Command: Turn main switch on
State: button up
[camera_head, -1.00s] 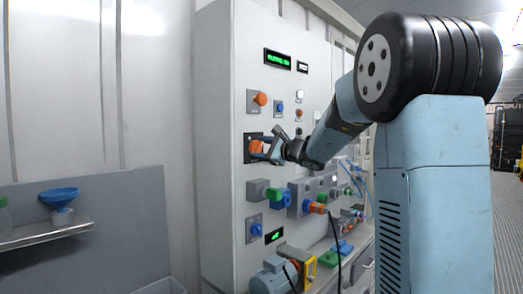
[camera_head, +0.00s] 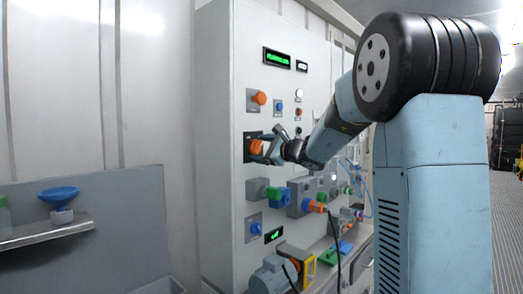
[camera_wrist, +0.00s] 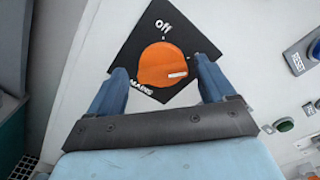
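The main switch is a round orange knob on a black plate, on the front of the grey cabinet. In the wrist view the knob (camera_wrist: 160,64) shows a white mark on its right side, and the plate carries the words "off" and "MAINS". In the head view the knob (camera_head: 255,147) is partly hidden by my gripper (camera_head: 268,149). In the wrist view my gripper (camera_wrist: 163,80) has its two blue fingers on either side of the knob, with a small gap showing at each side. It looks open. Whether the fingertips reach past the knob's face cannot be told.
Above are an orange button (camera_head: 260,98) and a lit green display (camera_head: 277,58). Below are a green valve (camera_head: 272,193), a blue knob (camera_head: 255,229) and a motor (camera_head: 272,277). A shelf with a blue funnel (camera_head: 59,193) is at the left.

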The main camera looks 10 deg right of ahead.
jog(key=shift+s+r, duration=0.1)
jog(key=v, duration=1.3)
jog(key=shift+s+d, duration=0.2)
jog(key=shift+d, duration=0.05)
jog(key=shift+a, duration=0.1)
